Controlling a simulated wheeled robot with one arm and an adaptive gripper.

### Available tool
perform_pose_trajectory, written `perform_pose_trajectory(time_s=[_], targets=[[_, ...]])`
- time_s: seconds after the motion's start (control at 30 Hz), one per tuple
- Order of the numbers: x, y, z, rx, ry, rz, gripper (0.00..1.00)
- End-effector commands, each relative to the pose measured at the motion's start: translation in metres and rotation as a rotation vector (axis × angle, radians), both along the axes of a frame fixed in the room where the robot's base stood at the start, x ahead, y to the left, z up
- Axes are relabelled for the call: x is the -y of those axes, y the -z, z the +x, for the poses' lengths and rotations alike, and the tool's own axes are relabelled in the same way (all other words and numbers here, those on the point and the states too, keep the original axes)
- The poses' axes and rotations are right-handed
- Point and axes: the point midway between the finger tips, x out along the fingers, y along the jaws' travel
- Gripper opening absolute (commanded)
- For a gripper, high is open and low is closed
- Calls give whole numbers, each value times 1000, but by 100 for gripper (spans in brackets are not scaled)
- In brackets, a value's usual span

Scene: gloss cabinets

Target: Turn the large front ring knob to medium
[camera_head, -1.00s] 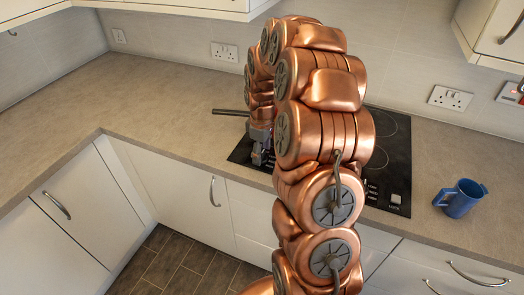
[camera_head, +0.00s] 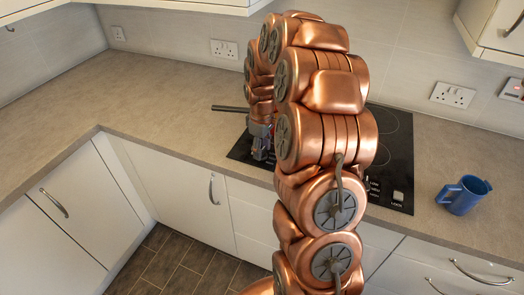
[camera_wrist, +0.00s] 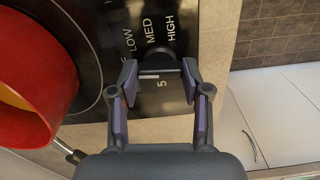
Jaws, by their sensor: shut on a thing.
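In the wrist view my gripper (camera_wrist: 160,78) is at the edge of the black hob (camera_wrist: 107,18), with its two fingers on either side of a dark knob (camera_wrist: 158,58). It is shut on that knob. I cannot tell which mark the knob points to. In the head view my gripper (camera_head: 262,142) is at the left front of the hob (camera_head: 400,160), partly hidden by my arm.
A red pan (camera_wrist: 38,85) with a yellow inside stands close left of the gripper in the wrist view. A dark handle (camera_head: 230,108) sticks out left over the worktop (camera_head: 150,95). A blue mug (camera_head: 463,195) stands right of the hob. The left worktop is clear.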

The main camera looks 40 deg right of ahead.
Motion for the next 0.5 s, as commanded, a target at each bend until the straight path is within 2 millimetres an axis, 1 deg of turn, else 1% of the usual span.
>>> perform_pose_trajectory(time_s=[0.03, 0.5], targets=[[0, 6, 1, 3, 33, -1, 13], [1, 5, 0, 3, 464, -1, 13]])
